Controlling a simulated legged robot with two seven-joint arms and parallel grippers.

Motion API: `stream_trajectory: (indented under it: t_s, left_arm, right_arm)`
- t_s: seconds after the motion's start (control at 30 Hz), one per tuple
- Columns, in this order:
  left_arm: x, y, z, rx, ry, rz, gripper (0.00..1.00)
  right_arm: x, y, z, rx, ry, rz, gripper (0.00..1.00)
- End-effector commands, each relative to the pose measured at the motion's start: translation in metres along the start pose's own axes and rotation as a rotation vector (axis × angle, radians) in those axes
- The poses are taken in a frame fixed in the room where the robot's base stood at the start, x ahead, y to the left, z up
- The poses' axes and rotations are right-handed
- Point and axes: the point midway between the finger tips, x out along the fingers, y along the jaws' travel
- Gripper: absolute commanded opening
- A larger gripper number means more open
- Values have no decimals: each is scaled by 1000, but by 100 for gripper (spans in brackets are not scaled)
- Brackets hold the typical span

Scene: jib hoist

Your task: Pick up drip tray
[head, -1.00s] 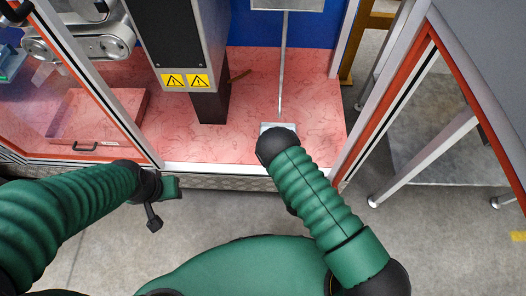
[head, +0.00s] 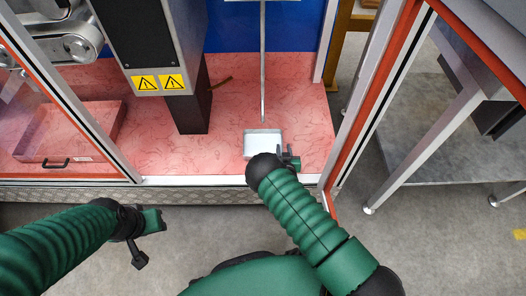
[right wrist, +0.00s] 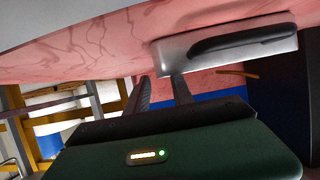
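The drip tray appears to be a small silver-white rectangular tray (head: 262,143) lying on the pink floor of the enclosure, under a hanging rod. My right gripper (head: 290,160) is at the tray's near right corner, partly hidden by my own arm. In the right wrist view its two fingers (right wrist: 160,88) stand apart with nothing between them; I cannot tell whether one touches the tray. My left gripper (head: 139,254) is outside the enclosure at lower left, its fingers too small to read.
A thin rod (head: 263,70) hangs just behind the tray. A dark column with warning labels (head: 158,83) stands left of it. A pink box with a black handle (head: 70,145) sits behind the glass panel. A red-edged frame post (head: 375,95) bounds the right side.

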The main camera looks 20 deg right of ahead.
Motion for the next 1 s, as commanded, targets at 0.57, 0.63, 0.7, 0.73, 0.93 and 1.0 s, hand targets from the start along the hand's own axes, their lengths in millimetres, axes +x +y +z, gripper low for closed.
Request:
stream_trajectory:
  t_s: [0.57, 0.63, 0.7, 0.73, 0.93, 1.0]
  left_arm:
    - [11, 0, 2, 0, 0, 0, 36]
    - [11, 0, 2, 0, 0, 0, 36]
    - [11, 0, 2, 0, 0, 0, 36]
    - [11, 0, 2, 0, 0, 0, 36]
    - [11, 0, 2, 0, 0, 0, 36]
    - [11, 0, 2, 0, 0, 0, 36]
  right_arm:
    - [18, 0, 1, 1, -1, 0, 0]
    - [18, 0, 1, 1, -1, 0, 0]
    - [18, 0, 1, 1, -1, 0, 0]
    - [18, 0, 1, 1, -1, 0, 0]
    - [18, 0, 1, 1, -1, 0, 0]
    - [18, 0, 1, 1, -1, 0, 0]
